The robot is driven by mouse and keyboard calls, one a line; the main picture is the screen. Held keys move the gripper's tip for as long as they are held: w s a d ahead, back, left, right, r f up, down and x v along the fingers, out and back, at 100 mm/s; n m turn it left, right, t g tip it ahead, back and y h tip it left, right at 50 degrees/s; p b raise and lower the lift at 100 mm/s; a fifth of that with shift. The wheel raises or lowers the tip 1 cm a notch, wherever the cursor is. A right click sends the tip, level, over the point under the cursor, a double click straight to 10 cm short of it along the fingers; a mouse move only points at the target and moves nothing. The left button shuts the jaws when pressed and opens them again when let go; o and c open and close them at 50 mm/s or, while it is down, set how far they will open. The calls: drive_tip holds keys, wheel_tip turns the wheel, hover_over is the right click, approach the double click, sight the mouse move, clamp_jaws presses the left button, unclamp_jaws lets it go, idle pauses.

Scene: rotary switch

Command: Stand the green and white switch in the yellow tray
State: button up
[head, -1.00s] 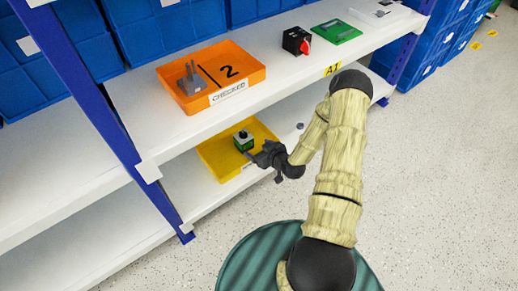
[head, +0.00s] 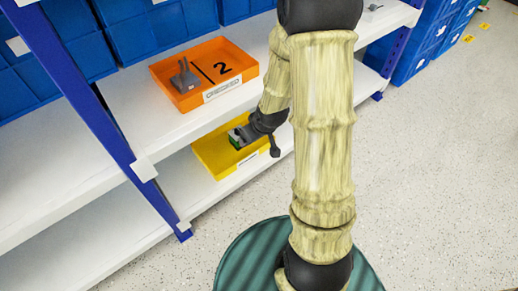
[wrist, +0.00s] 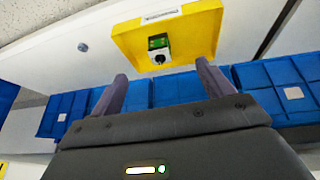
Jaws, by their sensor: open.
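The green and white switch (wrist: 158,48) is in the yellow tray (wrist: 195,35) on the lower shelf, with its black round knob facing the wrist camera. In the head view the switch (head: 233,143) shows only in part, because my gripper (head: 243,134) covers it; the yellow tray (head: 222,172) shows around it. My gripper also shows in the wrist view (wrist: 160,80), with its two fingers spread wide and nothing between them. In that view the switch lies beyond the fingertips, apart from them.
An orange tray (head: 213,97) marked 2 stands on the shelf above, holding a grey plug (head: 184,77). A small grey round part (wrist: 83,47) lies on the lower shelf beside the yellow tray. Blue bins (head: 133,32) line the back, and a blue upright (head: 90,110) is at left.

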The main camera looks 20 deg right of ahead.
drive_tip(key=s+a+r+m+g, duration=0.2)
drive_tip(key=s+a+r+m, duration=0.1)
drive_tip(key=s+r, duration=0.7)
drive_tip(key=s+a, duration=0.1)
drive_tip(key=s, duration=0.2)
drive_tip(key=shift+r+g, duration=0.2)
drive_tip(key=shift+g, duration=0.1)
